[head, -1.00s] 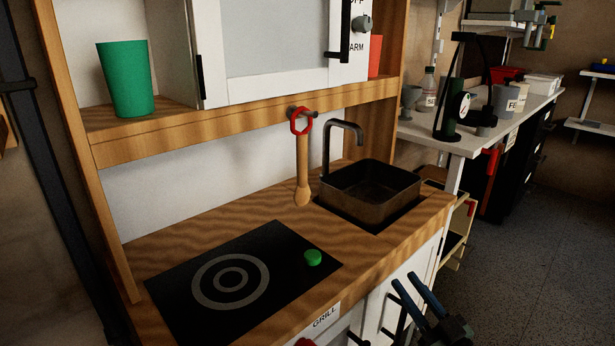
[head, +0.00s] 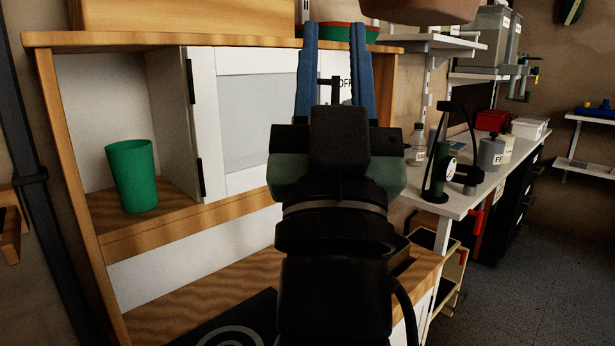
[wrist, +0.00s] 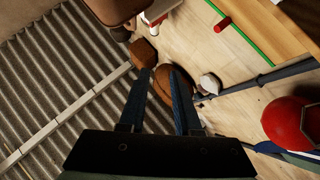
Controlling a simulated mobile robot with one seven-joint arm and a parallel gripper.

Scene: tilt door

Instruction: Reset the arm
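My gripper (head: 334,45) stands upright in the middle of the head view, with two blue fingers pointing up and a clear gap between them. Nothing is held. In the wrist view the same fingers (wrist: 158,72) are apart, with a brown rounded object beyond their tips. The arm and gripper are in front of the play kitchen's upper shelf and white cabinet door (head: 240,110), covering part of the door, its black handle and the sink area.
A green cup (head: 132,177) stands on the left shelf. A brown object (head: 420,8) hangs at the top edge, close to the right fingertip in the picture. A white workbench (head: 470,190) with bottles stands at the right. Open floor lies at the lower right.

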